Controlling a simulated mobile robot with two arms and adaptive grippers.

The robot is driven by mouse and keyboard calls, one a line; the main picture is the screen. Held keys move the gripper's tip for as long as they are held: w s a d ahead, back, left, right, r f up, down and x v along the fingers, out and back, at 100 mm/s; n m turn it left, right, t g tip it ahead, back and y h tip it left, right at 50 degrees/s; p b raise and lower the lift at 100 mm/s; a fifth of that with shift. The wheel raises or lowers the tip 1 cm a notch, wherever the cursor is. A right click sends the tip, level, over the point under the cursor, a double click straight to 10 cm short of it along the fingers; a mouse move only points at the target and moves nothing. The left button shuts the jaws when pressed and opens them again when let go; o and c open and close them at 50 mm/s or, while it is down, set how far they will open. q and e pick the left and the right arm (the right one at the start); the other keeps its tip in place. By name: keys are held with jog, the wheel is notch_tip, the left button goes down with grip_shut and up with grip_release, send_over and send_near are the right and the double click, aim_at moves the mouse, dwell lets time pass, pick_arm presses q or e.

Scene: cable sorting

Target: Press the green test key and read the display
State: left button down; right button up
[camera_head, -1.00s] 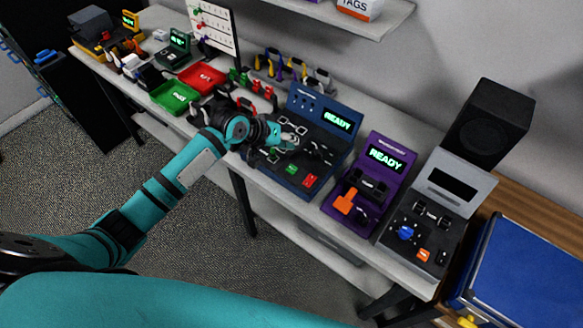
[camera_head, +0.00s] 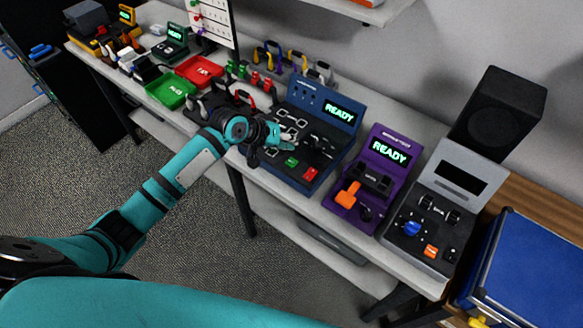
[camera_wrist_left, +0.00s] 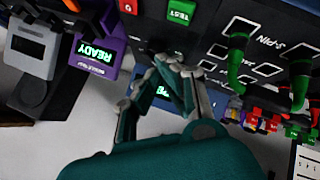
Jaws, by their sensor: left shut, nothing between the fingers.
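The blue tester (camera_head: 352,92) stands on the bench with its display (camera_head: 339,111) lit and reading READY in green. Its green test key (camera_head: 291,162) is on the front of the panel, left of a red key (camera_head: 310,174). The green key also shows at the top of the left wrist view (camera_wrist_left: 181,12), marked TEST. My left gripper (camera_head: 289,138) is shut and empty, above the panel and apart from the key. In the left wrist view its fingertips (camera_wrist_left: 172,66) meet short of the key and partly cover the tester's display. My right gripper is out of view.
A purple tester (camera_head: 403,147), also reading READY, and a grey tester (camera_head: 471,159) with a dark screen stand to the right. Green (camera_head: 170,91) and red (camera_head: 203,68) trays lie left.

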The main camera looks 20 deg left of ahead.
aim_at(290, 160)
pick_arm(q)
notch_tip(290, 160, down, 2)
jog(key=shift+f+b, duration=0.1)
jog(key=shift+b, duration=0.5)
jog(key=shift+f+b, duration=0.4)
jog(key=shift+f, duration=0.65)
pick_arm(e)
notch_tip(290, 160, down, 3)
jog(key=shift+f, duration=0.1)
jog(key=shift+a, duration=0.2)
pick_arm(q)
jog(key=shift+f, duration=0.4)
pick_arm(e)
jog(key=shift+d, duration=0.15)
